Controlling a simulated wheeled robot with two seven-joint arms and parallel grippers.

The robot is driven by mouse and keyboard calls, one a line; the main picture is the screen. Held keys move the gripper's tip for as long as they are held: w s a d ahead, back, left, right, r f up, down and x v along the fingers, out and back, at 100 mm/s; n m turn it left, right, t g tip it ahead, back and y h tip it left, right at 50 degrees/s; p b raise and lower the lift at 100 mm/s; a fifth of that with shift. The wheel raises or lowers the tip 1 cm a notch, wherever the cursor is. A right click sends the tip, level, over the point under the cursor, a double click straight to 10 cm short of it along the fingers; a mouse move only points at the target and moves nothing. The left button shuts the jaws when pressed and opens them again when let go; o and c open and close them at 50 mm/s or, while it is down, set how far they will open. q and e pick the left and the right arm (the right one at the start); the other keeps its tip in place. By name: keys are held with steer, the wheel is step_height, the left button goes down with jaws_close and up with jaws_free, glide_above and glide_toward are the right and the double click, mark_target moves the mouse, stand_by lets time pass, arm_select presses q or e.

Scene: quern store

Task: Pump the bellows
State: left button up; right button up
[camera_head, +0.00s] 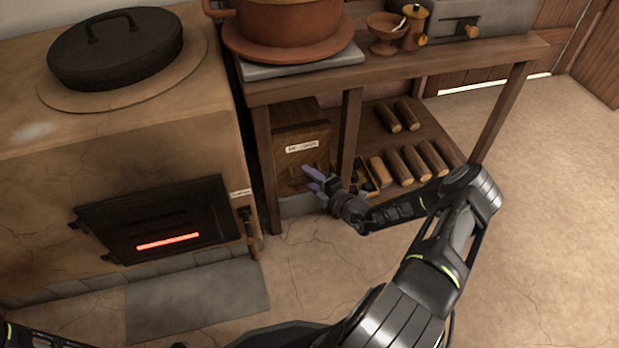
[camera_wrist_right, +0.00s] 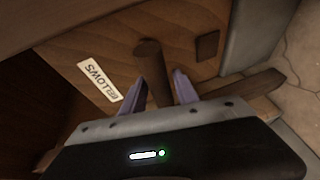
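The bellows (camera_head: 300,146) is a brown wooden box with a white label, under the wooden bench, left of a bench leg. In the right wrist view the label on its wooden front (camera_wrist_right: 200,22) reads "BELLOWS". A round wooden handle (camera_wrist_right: 149,52) sticks out from this front. My right gripper (camera_head: 312,179) is open at the lower front of the box, its purple fingers apart. In the right wrist view the gripper (camera_wrist_right: 164,84) has a finger on each side of the handle; I cannot tell whether either touches it. My left gripper is out of view.
Several logs (camera_head: 408,164) lie on the low shelf right of the bellows. A stove (camera_head: 120,160) with a glowing door slot (camera_head: 168,241) stands left. The bench (camera_head: 460,62) above carries a clay pot (camera_head: 290,22). The floor at right is clear.

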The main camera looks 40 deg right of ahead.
jaws_close()
stand_by(1.1)
